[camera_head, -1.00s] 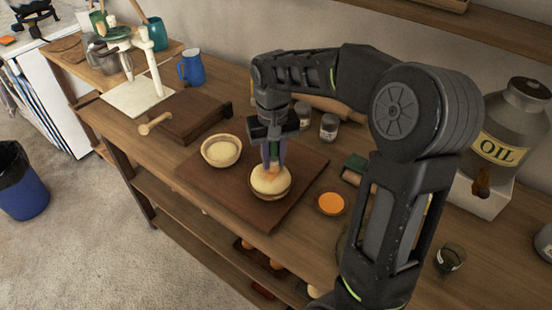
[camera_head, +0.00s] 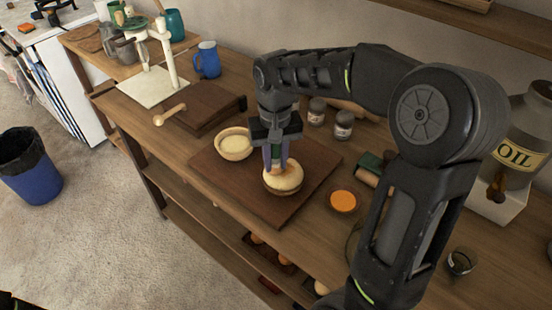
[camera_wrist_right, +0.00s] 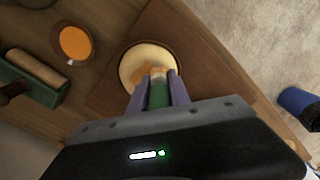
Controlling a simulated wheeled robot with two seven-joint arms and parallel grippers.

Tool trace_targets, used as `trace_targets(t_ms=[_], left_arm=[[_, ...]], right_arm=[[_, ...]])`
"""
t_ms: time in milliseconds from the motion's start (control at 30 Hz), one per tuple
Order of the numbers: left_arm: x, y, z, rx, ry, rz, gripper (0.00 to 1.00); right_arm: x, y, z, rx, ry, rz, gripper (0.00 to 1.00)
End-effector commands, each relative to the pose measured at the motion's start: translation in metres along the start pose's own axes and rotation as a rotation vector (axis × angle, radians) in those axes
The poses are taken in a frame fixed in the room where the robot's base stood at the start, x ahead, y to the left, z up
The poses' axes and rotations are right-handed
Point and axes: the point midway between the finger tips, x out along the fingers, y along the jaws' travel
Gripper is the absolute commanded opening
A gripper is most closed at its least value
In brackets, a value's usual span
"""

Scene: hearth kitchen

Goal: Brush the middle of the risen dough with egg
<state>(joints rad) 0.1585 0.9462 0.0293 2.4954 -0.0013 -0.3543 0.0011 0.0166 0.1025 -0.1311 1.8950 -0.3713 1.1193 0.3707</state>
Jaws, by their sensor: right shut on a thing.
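The risen dough (camera_head: 289,176) sits pale and domed in a round basket on the dark board, and it also shows in the right wrist view (camera_wrist_right: 133,66). My right gripper (camera_head: 277,153) is above it, shut on a brush with a green handle (camera_wrist_right: 158,95). The brush points down and its bristles (camera_wrist_right: 157,72) appear to meet the dough's top, toward its left and back in the head view. An orange egg patch (camera_wrist_right: 146,73) shows on the dough beside the bristles. The bowl of orange egg (camera_head: 343,201) stands right of the board.
A second basket of pale dough (camera_head: 235,144) stands on the board (camera_head: 228,182), behind and left. Two jars (camera_head: 343,124) stand behind the board. A green block and a roller (camera_head: 368,177) lie near the egg bowl. The large oil can (camera_head: 513,150) is at the right.

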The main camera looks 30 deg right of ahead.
Motion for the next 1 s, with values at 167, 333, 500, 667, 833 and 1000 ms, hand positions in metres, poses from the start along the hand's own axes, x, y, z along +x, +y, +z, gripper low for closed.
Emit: trace_targets(t_ms=[167, 333, 500, 667, 833, 1000], left_arm=[[0.0, 0.0, 0.0, 0.0, 0.0, 0.0, 0.48], [-0.001, 0.001, 0.0, 0.0, 0.0, 0.0, 0.48], [-0.004, 0.002, 0.0, 0.0, 0.0, 0.0, 0.48], [-0.007, 0.003, 0.0, 0.0, 0.0, 0.0, 0.48], [-0.006, 0.003, 0.0, 0.0, 0.0, 0.0, 0.48], [-0.006, 0.003, 0.0, 0.0, 0.0, 0.0, 0.48]], right_arm=[[0.0, 0.0, 0.0, 0.0, 0.0, 0.0, 0.0], [-0.001, 0.004, -0.002, 0.002, 0.0, 0.0, 0.0], [0.0, 0.016, -0.009, 0.004, -0.001, 0.001, 0.0], [0.0, 0.026, -0.016, 0.003, -0.001, 0.0, 0.0], [0.001, 0.029, -0.017, 0.001, 0.0, 0.0, 0.0], [0.001, 0.029, -0.017, 0.001, 0.0, 0.001, 0.0]])
